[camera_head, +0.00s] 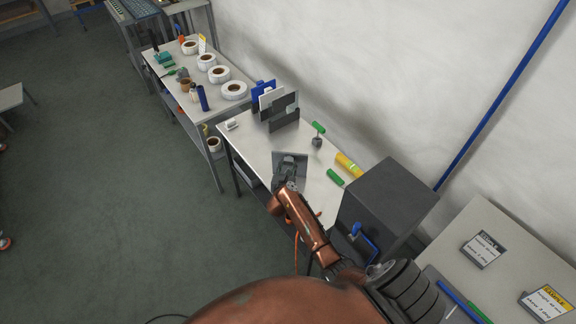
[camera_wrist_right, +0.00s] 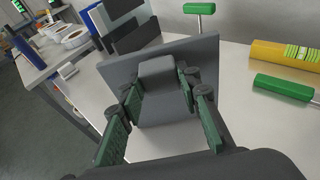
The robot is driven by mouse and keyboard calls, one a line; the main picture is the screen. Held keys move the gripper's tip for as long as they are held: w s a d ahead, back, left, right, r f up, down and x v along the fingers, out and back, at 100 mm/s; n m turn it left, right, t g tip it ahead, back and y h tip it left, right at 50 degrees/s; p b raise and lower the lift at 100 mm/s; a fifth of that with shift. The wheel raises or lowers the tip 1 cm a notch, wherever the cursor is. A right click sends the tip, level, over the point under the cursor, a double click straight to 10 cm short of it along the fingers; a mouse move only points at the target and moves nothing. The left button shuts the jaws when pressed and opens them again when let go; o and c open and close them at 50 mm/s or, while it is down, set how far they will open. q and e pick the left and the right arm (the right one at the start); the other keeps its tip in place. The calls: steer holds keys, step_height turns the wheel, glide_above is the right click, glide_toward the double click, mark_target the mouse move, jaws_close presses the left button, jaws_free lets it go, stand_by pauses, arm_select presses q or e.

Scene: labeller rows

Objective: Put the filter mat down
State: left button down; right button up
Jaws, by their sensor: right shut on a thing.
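The filter mat (camera_head: 281,157) is a flat grey square at the front edge of the white table (camera_head: 252,143). In the right wrist view the filter mat (camera_wrist_right: 203,50) is a tilted grey panel with a raised grey block facing me. My right gripper (camera_head: 290,166) is shut on it, with green-padded fingers (camera_wrist_right: 158,92) on either side of the block. I cannot tell whether the mat's lower edge touches the table. My left gripper is out of view.
A rack of upright panels (camera_head: 283,108) stands behind the mat. A dark cabinet (camera_head: 392,195) closes off the right end. Label rolls (camera_head: 219,74) fill the farther table.

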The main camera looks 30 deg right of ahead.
steer(key=shift+f, duration=0.25)
steer(key=o, duration=1.3)
steer(key=shift+r, duration=0.25)
steer(key=shift+s+a+r, duration=0.1)
steer(key=shift+s+a, duration=0.15)
steer(key=v, duration=1.1)
steer(key=shift+s+a+b, duration=0.15)
steer(key=shift+b, duration=0.15)
